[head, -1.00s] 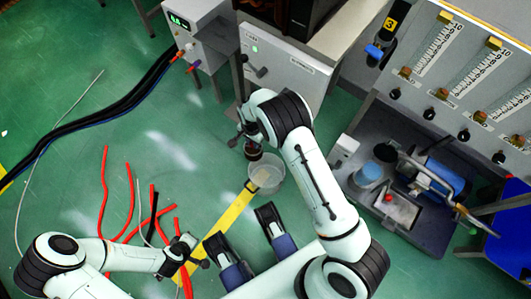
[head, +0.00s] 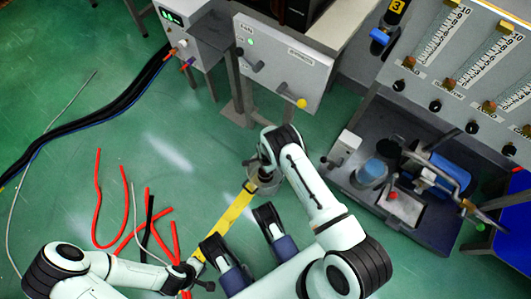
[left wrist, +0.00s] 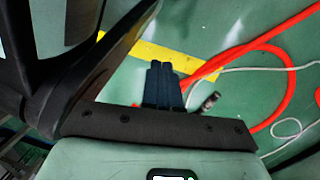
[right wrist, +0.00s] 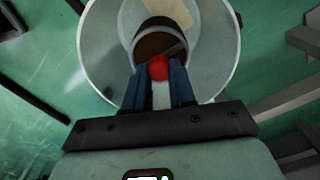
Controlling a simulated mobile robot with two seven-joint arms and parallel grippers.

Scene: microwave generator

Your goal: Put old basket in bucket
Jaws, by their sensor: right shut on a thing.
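The clear bucket (head: 270,187) stands on the green floor beside the yellow strip, partly covered by my right arm in the head view. Its round rim (right wrist: 232,50) fills the top of the right wrist view. My right gripper (right wrist: 161,72) is shut on the old basket (right wrist: 157,46), a dark brown round thing with a red part between the fingertips. The basket overlaps the bucket's opening; I cannot tell how deep it sits. My left gripper (left wrist: 163,68) is shut and empty, low over the floor near the yellow strip.
Red hoses (head: 98,205) and a thin white cable lie around my left arm. A grey cabinet (head: 285,60) stands behind the bucket. A machine with a blue motor (head: 445,170) stands at the right. Open floor lies left of the bucket.

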